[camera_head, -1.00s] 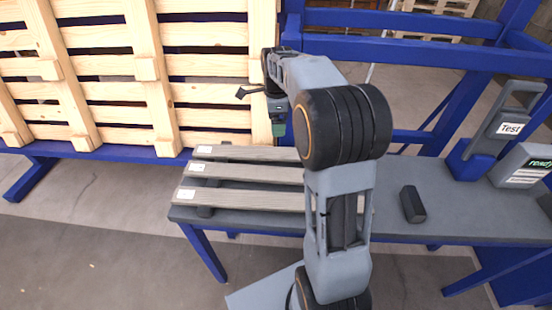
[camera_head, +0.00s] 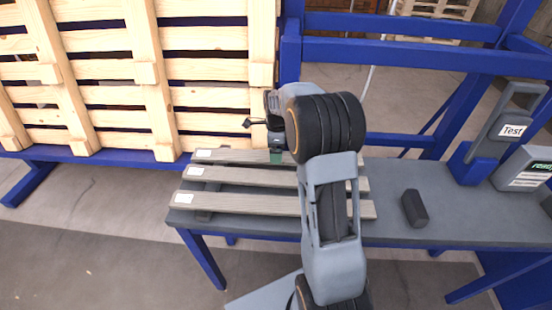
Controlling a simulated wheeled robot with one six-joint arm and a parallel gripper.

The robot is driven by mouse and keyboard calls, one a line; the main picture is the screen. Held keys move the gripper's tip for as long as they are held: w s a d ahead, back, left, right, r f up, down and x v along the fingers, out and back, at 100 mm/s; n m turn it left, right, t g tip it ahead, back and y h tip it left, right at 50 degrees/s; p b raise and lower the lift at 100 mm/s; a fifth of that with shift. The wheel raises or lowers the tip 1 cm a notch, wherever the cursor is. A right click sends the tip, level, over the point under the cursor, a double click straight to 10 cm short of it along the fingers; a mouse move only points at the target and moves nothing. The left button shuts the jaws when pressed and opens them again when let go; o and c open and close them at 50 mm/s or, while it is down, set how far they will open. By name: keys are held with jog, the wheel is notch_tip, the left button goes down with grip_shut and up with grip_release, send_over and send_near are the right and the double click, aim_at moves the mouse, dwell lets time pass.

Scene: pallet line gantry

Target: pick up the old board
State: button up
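Three long grey weathered boards lie side by side on the bench, each with a white label at its left end: a back board (camera_head: 232,156), a middle board (camera_head: 245,177) and a front board (camera_head: 245,204). I cannot tell from the look which one is the old board. My gripper (camera_head: 276,156) points down over the back board near its middle, its green tip low against it. Whether it touches the board, and whether its fingers are open or shut, I cannot tell. My arm hides parts of the boards towards their right ends.
A wooden pallet (camera_head: 153,97) stands upright at left on a blue frame (camera_head: 400,52). The grey bench (camera_head: 455,227) carries a black block (camera_head: 414,208), a handheld device marked "Test" (camera_head: 508,131) in a blue holder and a box reading "ready" (camera_head: 528,170).

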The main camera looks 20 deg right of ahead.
jog(key=shift+f, duration=1.55)
jog(key=shift+c, duration=0.3)
jog(key=c, duration=1.1)
jog(key=shift+r, duration=0.1)
